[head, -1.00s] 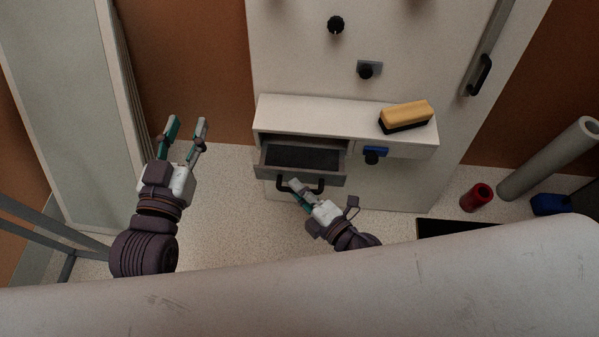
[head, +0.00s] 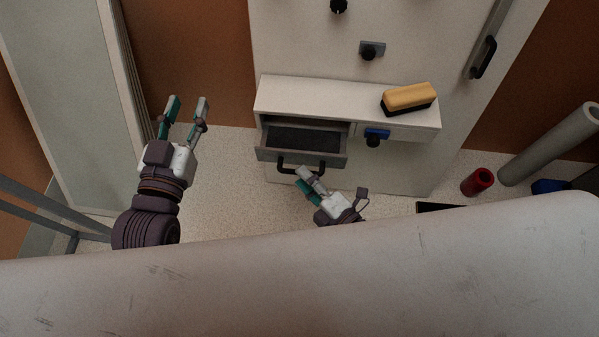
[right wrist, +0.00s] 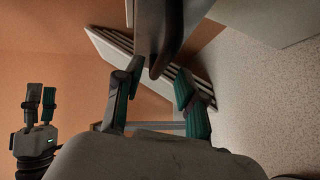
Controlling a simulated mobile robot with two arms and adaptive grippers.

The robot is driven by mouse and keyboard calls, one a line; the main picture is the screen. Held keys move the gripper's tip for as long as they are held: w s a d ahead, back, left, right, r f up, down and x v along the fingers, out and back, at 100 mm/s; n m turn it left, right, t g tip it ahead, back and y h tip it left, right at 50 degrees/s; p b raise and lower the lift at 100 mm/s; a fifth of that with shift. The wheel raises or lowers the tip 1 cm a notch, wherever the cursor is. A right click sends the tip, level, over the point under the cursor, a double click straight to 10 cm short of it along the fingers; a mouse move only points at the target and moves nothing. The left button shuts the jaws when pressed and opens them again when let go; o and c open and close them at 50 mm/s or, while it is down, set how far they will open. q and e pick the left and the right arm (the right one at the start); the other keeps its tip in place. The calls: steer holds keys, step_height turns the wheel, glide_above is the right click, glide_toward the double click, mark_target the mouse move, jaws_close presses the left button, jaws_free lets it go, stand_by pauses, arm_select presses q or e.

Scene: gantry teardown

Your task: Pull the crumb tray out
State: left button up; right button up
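The crumb tray (head: 304,138), a grey drawer with a dark inside, sticks out from the left bay under the white shelf in the head view. A dark bar handle (head: 285,166) runs along its front. My right gripper (head: 301,180) is at the right part of this handle, with its fingers apart. In the right wrist view the dark handle (right wrist: 158,62) shows between and beyond the spread fingers, with gaps on both sides; contact is not visible. My left gripper (head: 187,102) is open and empty, well left of the tray; it also shows in the right wrist view (right wrist: 40,95).
A yellow brush (head: 408,98) lies on the white shelf (head: 315,95). A blue latch with a dark knob (head: 375,137) is right of the tray. A red cylinder (head: 477,182) and grey tube (head: 550,145) are at the right.

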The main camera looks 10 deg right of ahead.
steer(key=v, duration=0.9)
steer(key=shift+s+d, duration=0.15)
steer(key=shift+s, duration=0.05)
